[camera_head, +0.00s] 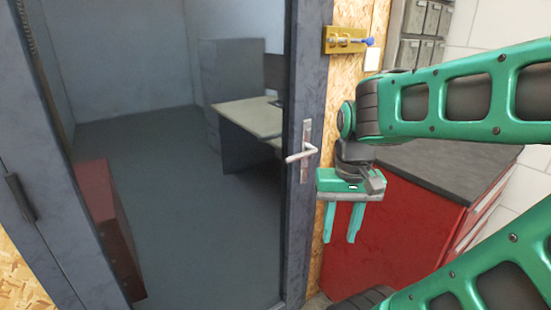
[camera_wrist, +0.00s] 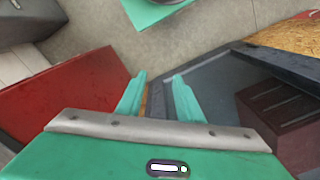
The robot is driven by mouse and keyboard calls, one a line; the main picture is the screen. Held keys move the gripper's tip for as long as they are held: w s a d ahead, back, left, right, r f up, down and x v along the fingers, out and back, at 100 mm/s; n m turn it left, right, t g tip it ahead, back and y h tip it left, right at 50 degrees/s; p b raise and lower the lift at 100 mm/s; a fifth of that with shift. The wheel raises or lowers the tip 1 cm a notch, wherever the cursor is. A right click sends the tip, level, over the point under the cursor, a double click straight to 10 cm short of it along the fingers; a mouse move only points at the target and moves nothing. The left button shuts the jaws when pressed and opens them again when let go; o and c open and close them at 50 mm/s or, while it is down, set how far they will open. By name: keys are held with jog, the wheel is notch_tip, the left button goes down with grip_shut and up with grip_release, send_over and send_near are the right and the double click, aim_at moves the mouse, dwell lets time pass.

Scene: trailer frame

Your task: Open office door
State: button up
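The office door (camera_head: 295,205) is a dark grey frame around a large glass pane, and it stands shut or nearly so; I cannot tell which. Its silver lever handle (camera_head: 303,153) sits on a plate on the right stile and points left. My gripper (camera_head: 341,238) is just right of the handle and lower, with its two teal fingers pointing down, apart and empty. In the wrist view my gripper (camera_wrist: 158,82) shows open fingers with nothing between them. The door's dark frame and glass (camera_wrist: 215,85) lie at the right there; the handle is not visible in that view.
A red cabinet (camera_head: 385,235) with a dark top stands right of the door, close behind my gripper. A brass latch (camera_head: 345,40) with a blue knob is on the chipboard wall (camera_head: 345,75). Behind the glass are a desk (camera_head: 250,118) and a dark red box (camera_head: 110,230).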

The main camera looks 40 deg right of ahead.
jog(key=w+d+r+m+t, duration=0.1)
jog(key=w+d+r+m, duration=0.2)
jog(key=w+r, duration=0.35)
jog(key=w+d+r+m, duration=0.3)
jog(key=w+r, duration=0.1)
jog(key=w, duration=0.5)
jog(key=m+t, duration=0.1)
jog(key=m, duration=0.4)
send_near(301, 154)
jog(key=f, duration=0.2)
jog(key=w+f, duration=0.1)
jog(key=f, duration=0.2)
jog(key=w+f, duration=0.1)
jog(key=f, duration=0.2)
jog(key=shift+d, duration=0.1)
grip_shut()
